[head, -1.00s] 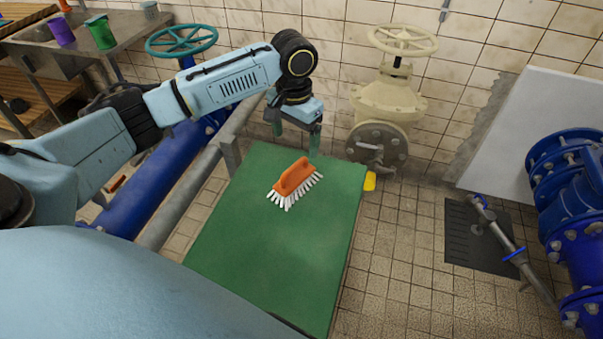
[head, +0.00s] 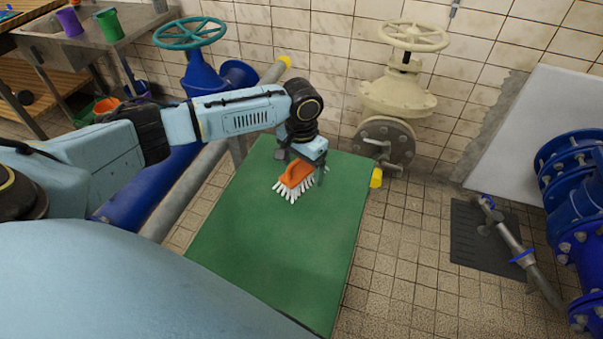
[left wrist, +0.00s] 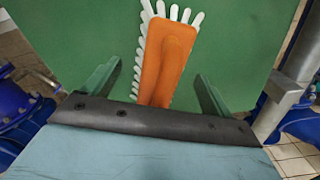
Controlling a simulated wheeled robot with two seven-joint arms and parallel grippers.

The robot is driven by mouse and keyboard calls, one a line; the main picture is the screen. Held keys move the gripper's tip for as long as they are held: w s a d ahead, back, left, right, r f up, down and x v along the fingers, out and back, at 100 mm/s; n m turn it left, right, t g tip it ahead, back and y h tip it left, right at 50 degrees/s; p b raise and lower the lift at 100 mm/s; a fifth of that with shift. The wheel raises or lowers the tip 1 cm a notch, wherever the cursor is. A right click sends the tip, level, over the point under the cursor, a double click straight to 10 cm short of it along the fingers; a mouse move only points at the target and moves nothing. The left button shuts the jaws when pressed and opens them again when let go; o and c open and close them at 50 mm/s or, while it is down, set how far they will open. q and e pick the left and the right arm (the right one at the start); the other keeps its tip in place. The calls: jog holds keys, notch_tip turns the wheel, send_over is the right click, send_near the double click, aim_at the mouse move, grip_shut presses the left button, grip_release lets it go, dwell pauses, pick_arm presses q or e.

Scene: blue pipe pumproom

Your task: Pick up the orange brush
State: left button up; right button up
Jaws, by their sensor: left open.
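The orange brush (head: 296,176) lies on the green table top (head: 280,245), its white bristles spreading out along its lower edge. My left gripper (head: 301,172) is open over the brush, and its wrist hides part of the brush's far end. In the left wrist view the orange brush (left wrist: 168,55) lies between the two green fingers of the open left gripper (left wrist: 155,85), with a gap on either side. I cannot tell the exact height of the fingers above the table. My right gripper is not in view.
A cream valve (head: 398,95) stands behind the table by the tiled wall. Blue pipes (head: 150,190) run along the left side, and blue flanged pipework (head: 575,200) stands at the right. The near part of the green top is clear.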

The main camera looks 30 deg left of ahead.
pick_arm(q)
jog(key=c, duration=1.1)
